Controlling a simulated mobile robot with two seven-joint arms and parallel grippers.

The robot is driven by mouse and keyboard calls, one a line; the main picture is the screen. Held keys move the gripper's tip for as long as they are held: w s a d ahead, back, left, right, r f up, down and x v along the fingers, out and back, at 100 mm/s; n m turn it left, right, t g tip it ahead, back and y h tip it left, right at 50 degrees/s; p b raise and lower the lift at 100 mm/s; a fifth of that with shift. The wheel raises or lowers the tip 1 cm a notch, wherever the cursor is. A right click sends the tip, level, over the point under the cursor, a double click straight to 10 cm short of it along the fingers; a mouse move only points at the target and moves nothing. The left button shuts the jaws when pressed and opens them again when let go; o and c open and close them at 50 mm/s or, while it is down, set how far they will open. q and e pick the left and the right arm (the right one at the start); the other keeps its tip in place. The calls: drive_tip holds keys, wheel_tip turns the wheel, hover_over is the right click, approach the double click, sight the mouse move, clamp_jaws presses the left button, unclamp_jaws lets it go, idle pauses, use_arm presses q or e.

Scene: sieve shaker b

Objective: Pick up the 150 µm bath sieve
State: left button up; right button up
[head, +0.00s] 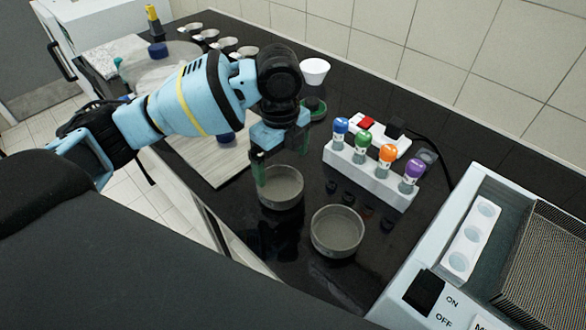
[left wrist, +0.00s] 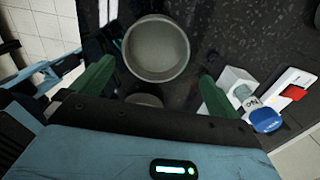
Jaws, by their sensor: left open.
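Two round grey sieves stand on the black bench. One sieve (head: 280,187) is just below my left gripper, and the other sieve (head: 337,231) stands nearer the front, to its right. I cannot read a mesh size on either, so I cannot tell which is the 150 µm one. My left gripper (head: 281,157) is open, pointing down with green fingers. In the left wrist view a sieve (left wrist: 156,48) shows whole, ahead of the open left gripper (left wrist: 155,85). Another grey round thing is partly hidden by the gripper body. My right gripper is out of view.
A white rack (head: 368,178) with blue, green, orange and purple-capped vials stands right of the sieves. Behind it is a white power strip (head: 375,135) with a red switch. A white bath machine (head: 480,260) fills the right. A white cup (head: 315,71) stands at the back.

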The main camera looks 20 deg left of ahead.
sight(281, 190)
use_arm(q)
drive_tip(key=shift+s+f, duration=0.4)
drive_tip(key=shift+s, duration=0.1)
drive_tip(key=shift+w+f, duration=0.1)
drive_tip(key=shift+f, duration=0.8)
drive_tip(key=f, duration=0.5)
drive_tip(key=shift+a, duration=0.25)
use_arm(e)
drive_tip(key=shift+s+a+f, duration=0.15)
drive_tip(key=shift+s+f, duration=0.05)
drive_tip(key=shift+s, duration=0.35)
use_arm(q)
drive_tip(key=c, duration=0.7)
